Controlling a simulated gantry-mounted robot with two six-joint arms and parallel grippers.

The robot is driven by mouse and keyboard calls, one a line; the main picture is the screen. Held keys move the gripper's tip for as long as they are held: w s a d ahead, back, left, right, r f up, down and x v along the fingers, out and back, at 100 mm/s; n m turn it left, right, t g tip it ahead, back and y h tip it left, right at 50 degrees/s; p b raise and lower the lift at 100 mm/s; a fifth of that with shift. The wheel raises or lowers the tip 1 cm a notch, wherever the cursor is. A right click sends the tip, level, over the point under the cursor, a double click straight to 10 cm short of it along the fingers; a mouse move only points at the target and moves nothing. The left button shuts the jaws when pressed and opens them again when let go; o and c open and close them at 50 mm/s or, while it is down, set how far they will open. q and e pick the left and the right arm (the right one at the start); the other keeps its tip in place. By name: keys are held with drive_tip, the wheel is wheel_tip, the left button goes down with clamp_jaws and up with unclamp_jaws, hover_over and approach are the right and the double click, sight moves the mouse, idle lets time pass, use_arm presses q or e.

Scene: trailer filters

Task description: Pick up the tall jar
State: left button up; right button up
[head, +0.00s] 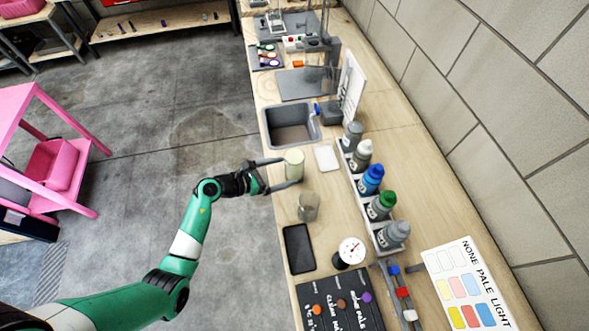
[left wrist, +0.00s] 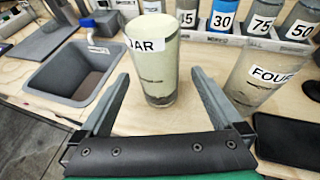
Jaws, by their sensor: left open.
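The tall jar (head: 294,166) is a pale yellow-green cylinder standing upright on the wooden bench, just in front of the sink. In the left wrist view the jar (left wrist: 155,65) has a white label reading "JAR" and dark matter near its base. My left gripper (head: 288,173) is open, with one finger on either side of the jar in the head view. In the left wrist view the fingers (left wrist: 160,95) point at the jar, with visible gaps at both sides. My right gripper is not in view.
A clear beaker (head: 308,206) labelled "FOUR" stands close to the jar. A grey sink (head: 270,117), a white pad (head: 326,158), a rack of several bottles (head: 371,181), a black tray (head: 298,249) and a dial gauge (head: 350,252) are around it.

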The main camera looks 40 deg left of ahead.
sight(286, 171)
use_arm(q)
drive_tip(key=b+x, duration=0.2)
drive_tip(key=x, duration=0.1)
drive_tip(key=b+x, duration=0.1)
drive_tip(key=x, duration=0.1)
drive_tip(key=shift+a+f, duration=0.25)
drive_tip(key=shift+w, duration=0.1)
drive_tip(key=shift+r, duration=0.15)
clamp_jaws()
